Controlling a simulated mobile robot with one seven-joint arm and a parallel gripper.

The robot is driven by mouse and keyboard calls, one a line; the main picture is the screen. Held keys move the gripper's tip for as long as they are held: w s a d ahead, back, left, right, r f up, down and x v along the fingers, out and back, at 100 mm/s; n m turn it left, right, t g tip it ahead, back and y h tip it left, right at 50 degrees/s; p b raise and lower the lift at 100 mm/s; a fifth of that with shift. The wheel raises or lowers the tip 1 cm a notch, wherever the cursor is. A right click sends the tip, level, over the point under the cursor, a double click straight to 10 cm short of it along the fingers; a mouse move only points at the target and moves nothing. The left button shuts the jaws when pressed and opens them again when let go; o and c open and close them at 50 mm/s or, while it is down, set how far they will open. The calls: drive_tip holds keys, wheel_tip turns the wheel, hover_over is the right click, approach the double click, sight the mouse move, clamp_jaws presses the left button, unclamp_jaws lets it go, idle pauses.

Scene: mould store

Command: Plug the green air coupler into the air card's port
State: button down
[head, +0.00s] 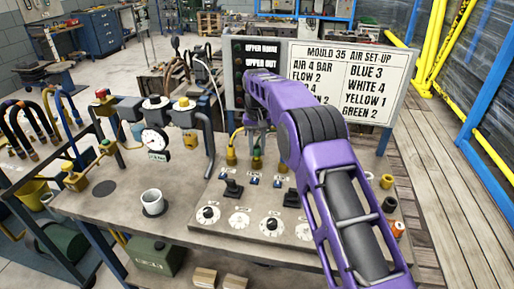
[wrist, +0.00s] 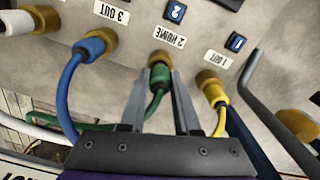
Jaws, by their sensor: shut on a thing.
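The green air coupler (wrist: 159,76) is between the two fingers of my gripper (wrist: 158,84), which is shut on it. Its front end meets the brass port labelled 2 HOME (wrist: 160,59); I cannot tell whether it is fully seated. Its green hose (wrist: 154,105) runs back between the fingers. The air card (head: 348,80) reads blue 3, white 4, yellow 1, green 2. In the head view my gripper (head: 257,148) is at the panel, partly hidden by my purple arm.
The blue coupler (wrist: 92,46) is at port 3 OUT, the yellow coupler (wrist: 213,91) at port 1 OUT. A white coupler (wrist: 15,22) is at the far left. A bent grey bar (wrist: 270,115) passes right of the yellow one.

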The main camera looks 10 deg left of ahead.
drive_tip(key=shift+f, duration=0.6)
idle(0.8)
drive_tip(key=shift+c, duration=0.8)
unclamp_jaws()
drive_tip(key=shift+r, duration=3.8)
